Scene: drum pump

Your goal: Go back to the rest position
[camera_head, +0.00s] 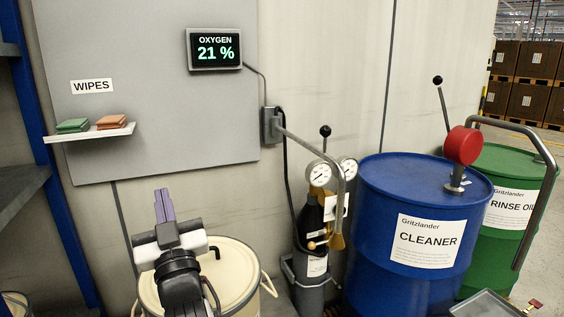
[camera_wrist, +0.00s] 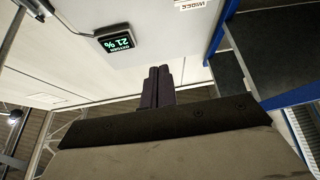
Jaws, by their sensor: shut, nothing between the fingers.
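My gripper (camera_head: 164,205) is in the lower left of the head view, in front of the wall panel and above a cream drum (camera_head: 229,268). Its two purple fingers point up and lie together, with nothing between them. In the wrist view the shut fingers (camera_wrist: 157,88) stand at the middle, and the oxygen display shows upside down beyond them. My arm covers part of the cream drum.
A blue CLEANER drum (camera_head: 372,232) with a red pump head (camera_head: 463,146) stands right, before a green RINSE OIL drum (camera_head: 526,167). A gas bottle (camera_head: 313,238) with gauges stands at centre. The oxygen display (camera_head: 215,49) and wipes shelf (camera_head: 88,134) are on the wall.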

